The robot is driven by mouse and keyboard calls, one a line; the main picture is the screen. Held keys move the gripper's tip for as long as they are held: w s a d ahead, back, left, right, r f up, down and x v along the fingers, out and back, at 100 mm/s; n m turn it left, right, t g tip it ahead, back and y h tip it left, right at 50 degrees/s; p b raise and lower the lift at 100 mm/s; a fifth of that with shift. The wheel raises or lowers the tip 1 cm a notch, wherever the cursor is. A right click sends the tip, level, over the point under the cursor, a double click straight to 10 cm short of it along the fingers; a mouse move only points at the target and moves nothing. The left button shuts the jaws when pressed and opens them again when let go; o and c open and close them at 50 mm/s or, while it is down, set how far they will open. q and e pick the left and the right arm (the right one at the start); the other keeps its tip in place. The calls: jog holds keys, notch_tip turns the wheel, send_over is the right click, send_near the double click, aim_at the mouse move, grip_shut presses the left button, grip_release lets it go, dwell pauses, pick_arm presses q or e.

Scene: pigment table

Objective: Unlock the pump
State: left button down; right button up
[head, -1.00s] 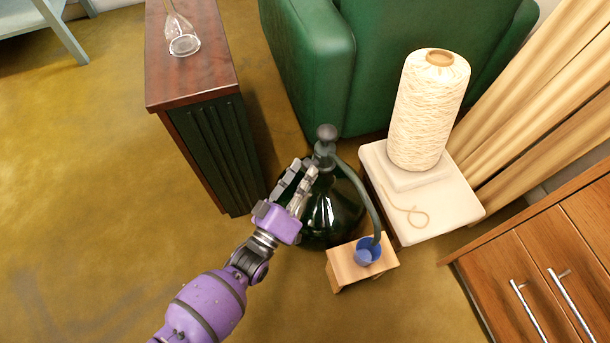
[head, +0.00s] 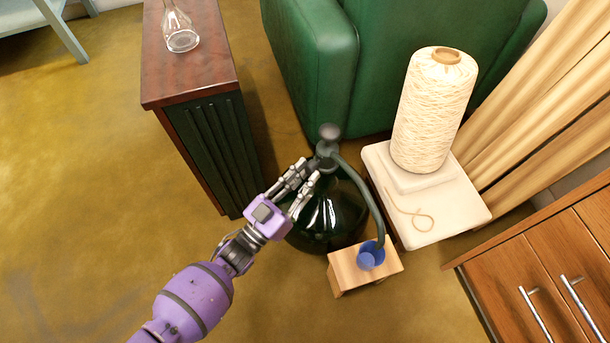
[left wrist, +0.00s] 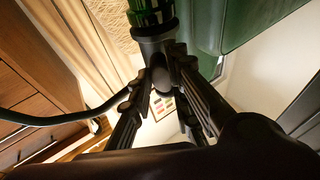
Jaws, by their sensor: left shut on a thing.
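The pump (head: 328,148) is dark, with a round knob on top and a curved spout. It stands upright on a dark green glass bottle (head: 332,215) on the floor. My left gripper (head: 309,172) reaches in from the left at the pump's neck, below the knob. In the left wrist view, my left gripper (left wrist: 162,72) has its fingers on either side of the dark pump head (left wrist: 157,46) and is shut on it. The exact contact is partly hidden. Whether the pump is locked cannot be told. My right gripper is not in view.
The spout ends over a blue cup (head: 370,256) on a small wooden stool (head: 343,272). A white stand (head: 455,208) with a yarn cone (head: 434,110) is to the right. A green armchair (head: 312,60) is behind. A cabinet (head: 190,70) with a glass flask (head: 180,35) is to the left.

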pick_arm(q)
jog(key=shift+d+r+m+h, duration=0.2)
jog(key=shift+r+m+h, duration=0.05)
jog(key=shift+m+h, duration=0.05)
jog(key=c, duration=1.7)
grip_release()
jog(key=shift+f, duration=0.1)
jog(key=shift+a, duration=0.1)
jog(key=v, duration=1.2)
jog(key=shift+s, duration=0.1)
